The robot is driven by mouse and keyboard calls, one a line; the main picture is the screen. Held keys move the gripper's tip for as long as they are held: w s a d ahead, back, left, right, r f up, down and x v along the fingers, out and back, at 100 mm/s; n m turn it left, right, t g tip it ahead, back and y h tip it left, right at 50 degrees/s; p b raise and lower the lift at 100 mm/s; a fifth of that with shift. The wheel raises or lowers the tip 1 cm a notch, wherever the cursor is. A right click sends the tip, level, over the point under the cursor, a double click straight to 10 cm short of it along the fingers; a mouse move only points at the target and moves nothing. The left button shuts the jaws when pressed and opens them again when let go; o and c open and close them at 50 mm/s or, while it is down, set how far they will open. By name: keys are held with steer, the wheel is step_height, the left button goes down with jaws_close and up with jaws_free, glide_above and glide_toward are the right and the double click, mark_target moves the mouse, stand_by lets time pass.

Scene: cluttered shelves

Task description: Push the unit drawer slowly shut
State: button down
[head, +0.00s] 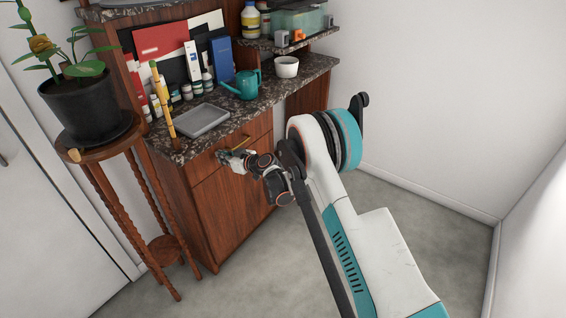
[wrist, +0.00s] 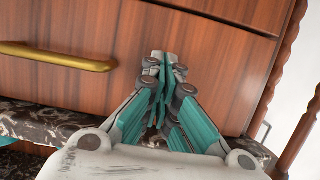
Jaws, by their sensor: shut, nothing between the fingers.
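The wooden unit drawer (head: 259,133) is directly under the granite top of the cabinet, and its front looks about flush or only slightly out; I cannot tell which. Its brass handle (head: 240,143) also shows at the left of the wrist view (wrist: 57,58). My gripper (head: 222,155) is shut and empty, at the drawer front to the left of the handle in the head view. In the wrist view my gripper's fingertips (wrist: 165,60) are together over the drawer front (wrist: 110,95), apart from the handle. Whether they touch the wood is unclear.
The granite top (head: 222,117) carries a grey tray (head: 202,120), a teal watering can (head: 245,85), a white pot (head: 287,67) and several bottles. A plant stand (head: 110,150) with a potted plant (head: 90,105) stands close at the left. Floor (head: 440,185) is clear at right.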

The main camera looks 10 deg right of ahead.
steer(key=s+d, duration=0.4)
steer(key=d, duration=0.1)
steer(key=shift+s, duration=0.2)
stand_by(0.4)
stand_by(0.3)
steer(key=s+d+r+m+h, duration=0.1)
steer(key=s+d+r, duration=0.15)
steer(key=r, duration=0.45)
steer(key=s+d+r+m+h, duration=0.1)
steer(key=s+d+r, duration=0.15)
steer(key=r, duration=0.55)
steer(key=s+d+r+m+g+h, duration=0.1)
steer(key=s+d+r+m+h, duration=0.15)
steer(key=s+d+r, duration=0.7)
steer(key=s+d+m+h, duration=0.1)
steer(key=s+d, duration=0.4)
steer(key=s, duration=0.5)
steer(key=s+d+m+g+h, duration=0.1)
steer(key=s+d, duration=0.4)
steer(key=s, duration=0.6)
steer(key=s+d+m+h, duration=0.3)
steer(key=s+d+h, duration=0.1)
steer(key=s, duration=0.6)
steer(key=shift+s+d+r+g, duration=0.2)
steer(key=shift+d+r+g, duration=0.2)
steer(key=shift+d, duration=0.1)
